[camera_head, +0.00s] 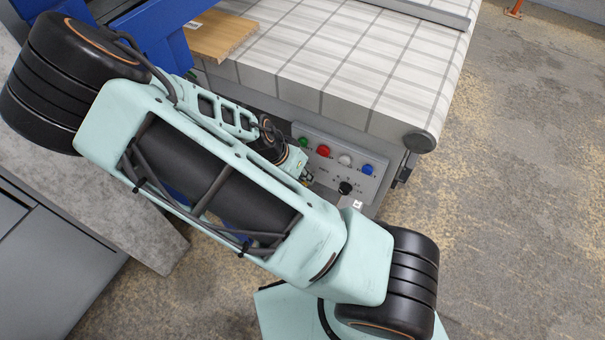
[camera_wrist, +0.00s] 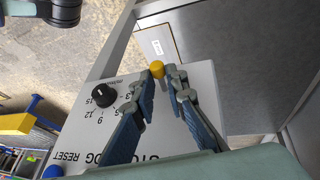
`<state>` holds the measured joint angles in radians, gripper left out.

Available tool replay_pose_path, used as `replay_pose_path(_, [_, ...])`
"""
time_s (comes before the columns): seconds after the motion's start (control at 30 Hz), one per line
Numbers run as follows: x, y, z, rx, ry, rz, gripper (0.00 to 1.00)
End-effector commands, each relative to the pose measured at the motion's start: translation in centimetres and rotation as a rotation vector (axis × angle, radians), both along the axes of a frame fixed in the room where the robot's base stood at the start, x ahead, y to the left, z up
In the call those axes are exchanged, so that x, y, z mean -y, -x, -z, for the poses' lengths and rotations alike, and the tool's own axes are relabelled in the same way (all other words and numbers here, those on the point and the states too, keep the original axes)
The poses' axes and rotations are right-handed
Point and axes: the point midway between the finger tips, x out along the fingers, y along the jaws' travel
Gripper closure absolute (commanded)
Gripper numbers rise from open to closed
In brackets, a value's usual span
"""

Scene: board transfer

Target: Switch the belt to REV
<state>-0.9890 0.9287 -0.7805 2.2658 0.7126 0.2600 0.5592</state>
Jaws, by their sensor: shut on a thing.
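The belt's control panel (camera_head: 325,172) is on the side of the conveyor in the head view. It fills the middle of the wrist view (camera_wrist: 200,80), with its lettering upside down. My gripper (camera_wrist: 156,77) is closed around a small yellow knob (camera_wrist: 157,70) near the panel's edge. The fingers hide the knob's sides and its position marks, so I cannot tell which setting it points to. In the head view my arm mostly hides the gripper and the yellow knob.
A black dial (camera_wrist: 104,95) with numbers sits beside the gripper; it also shows in the head view (camera_head: 345,187). Green (camera_head: 303,141), red (camera_head: 323,151), white (camera_head: 345,160) and blue (camera_head: 368,169) buttons line the panel. A wooden board (camera_head: 215,36) lies on the light belt (camera_head: 340,60).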

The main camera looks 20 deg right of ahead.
Motion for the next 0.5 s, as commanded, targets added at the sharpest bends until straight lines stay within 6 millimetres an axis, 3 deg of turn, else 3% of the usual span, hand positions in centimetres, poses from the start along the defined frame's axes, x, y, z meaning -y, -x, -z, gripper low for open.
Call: replay_pose_path(0.5, [1.0,1.1,0.2,0.003,-0.002,-0.378,1.00])
